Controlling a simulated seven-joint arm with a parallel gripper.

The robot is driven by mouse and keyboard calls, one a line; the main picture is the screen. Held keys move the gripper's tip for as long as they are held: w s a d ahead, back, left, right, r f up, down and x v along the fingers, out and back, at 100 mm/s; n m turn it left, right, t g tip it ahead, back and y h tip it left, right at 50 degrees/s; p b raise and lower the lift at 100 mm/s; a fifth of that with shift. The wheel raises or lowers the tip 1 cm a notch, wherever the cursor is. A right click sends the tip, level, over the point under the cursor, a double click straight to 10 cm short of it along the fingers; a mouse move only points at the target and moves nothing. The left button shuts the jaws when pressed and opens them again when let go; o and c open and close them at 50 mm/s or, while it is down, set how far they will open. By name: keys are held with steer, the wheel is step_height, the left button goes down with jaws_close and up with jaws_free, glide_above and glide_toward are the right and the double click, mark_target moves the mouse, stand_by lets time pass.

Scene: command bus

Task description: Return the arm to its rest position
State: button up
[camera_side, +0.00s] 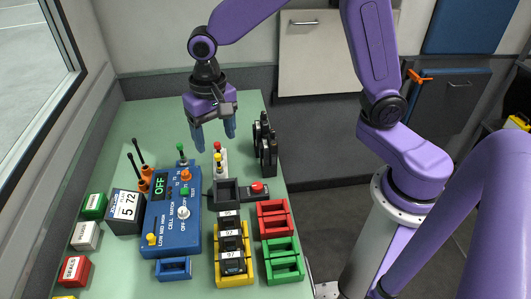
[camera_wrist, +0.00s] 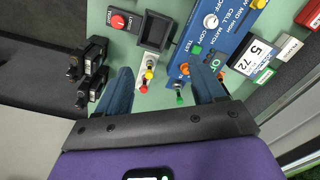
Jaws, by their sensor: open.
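My gripper (camera_side: 214,138) is purple with two blue fingers. It hangs over the far part of the green table (camera_side: 150,125), pointing down, with its fingers apart and nothing between them. In the wrist view the gripper (camera_wrist: 165,90) shows its two fingers spread on either side of a small white panel (camera_wrist: 150,65) with red and yellow knobs. The fingers look above the table and apart from the things there. My arm reaches over from the right side.
A blue control box (camera_side: 172,225) reading OFF stands mid-table. Black devices (camera_side: 265,145) stand at the right edge. A yellow tray (camera_side: 235,280), a red tray (camera_side: 274,218) and a green tray (camera_side: 284,262) lie in front. Coloured boxes (camera_side: 85,236) line the left. A window (camera_side: 30,70) is left.

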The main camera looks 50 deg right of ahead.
steer(key=s+d+r+n, duration=0.1)
steer(key=s+d+n, duration=0.4)
steer(key=s, duration=0.6)
steer(key=s+d+r+n, duration=0.1)
steer(key=s+d+n, duration=0.5)
steer(key=s+n, duration=0.4)
steer(key=shift+s+n, duration=0.3)
steer(key=shift+s, duration=0.75)
